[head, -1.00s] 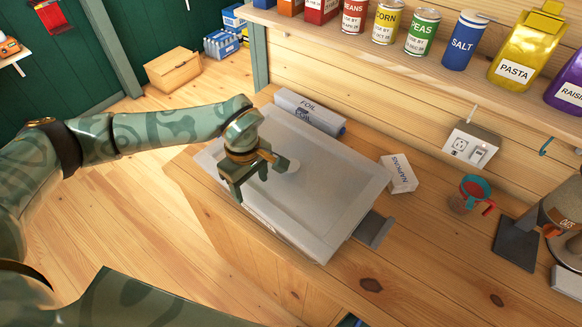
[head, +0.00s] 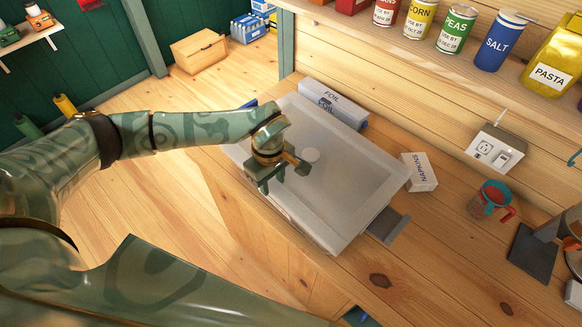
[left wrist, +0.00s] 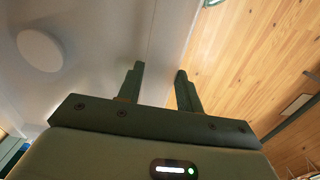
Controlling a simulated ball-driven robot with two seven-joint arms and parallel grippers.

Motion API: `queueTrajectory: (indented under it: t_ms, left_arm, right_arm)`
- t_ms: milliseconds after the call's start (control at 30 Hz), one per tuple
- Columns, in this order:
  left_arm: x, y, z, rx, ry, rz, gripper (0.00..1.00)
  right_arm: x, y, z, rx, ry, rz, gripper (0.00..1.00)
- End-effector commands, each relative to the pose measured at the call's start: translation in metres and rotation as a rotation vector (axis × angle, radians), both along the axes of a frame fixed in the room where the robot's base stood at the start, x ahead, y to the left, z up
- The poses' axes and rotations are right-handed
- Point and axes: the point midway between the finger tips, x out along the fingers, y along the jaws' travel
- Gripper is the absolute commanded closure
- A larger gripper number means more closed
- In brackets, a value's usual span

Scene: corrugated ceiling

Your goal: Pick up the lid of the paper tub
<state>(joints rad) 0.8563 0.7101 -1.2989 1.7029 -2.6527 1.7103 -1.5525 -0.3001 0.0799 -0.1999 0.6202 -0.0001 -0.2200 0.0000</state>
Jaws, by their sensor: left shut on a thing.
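The paper tub's lid (head: 345,170) is a wide, pale grey, cloudy panel with a raised rim and a round white knob (head: 312,155). It sits over the tub on the wooden counter; the tub's body is mostly hidden under it. My left gripper (head: 284,179) is at the lid's left side, left of the knob. In the left wrist view its two fingers (left wrist: 160,70) stand either side of the lid's edge, shut on it, with the knob (left wrist: 40,50) off to the left. Whether the lid is raised cannot be told. My right gripper is not in view.
A dark grey flat piece (head: 388,226) juts out by the tub's right side. A red-and-teal cup (head: 491,200) is farther right.

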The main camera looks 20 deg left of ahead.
Motion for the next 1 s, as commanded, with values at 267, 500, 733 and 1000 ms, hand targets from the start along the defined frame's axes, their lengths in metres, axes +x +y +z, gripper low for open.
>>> queueTrajectory:
  t_ms: [267,500,733,1000]
  left_arm:
    - [0.002,0.000,0.030,0.000,-0.009,-0.001,0.96]
    - [-0.044,-0.024,0.091,-0.002,-0.007,-0.007,0.96]
    - [-0.097,-0.051,0.115,-0.002,-0.004,-0.006,0.96]
    - [-0.118,-0.056,0.129,0.002,0.000,0.052,0.96]
  right_arm:
    - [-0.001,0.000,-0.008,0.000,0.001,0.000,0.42]
    - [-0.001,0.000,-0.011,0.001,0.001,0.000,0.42]
    - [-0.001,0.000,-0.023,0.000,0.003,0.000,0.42]
    - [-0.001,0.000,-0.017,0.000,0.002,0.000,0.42]
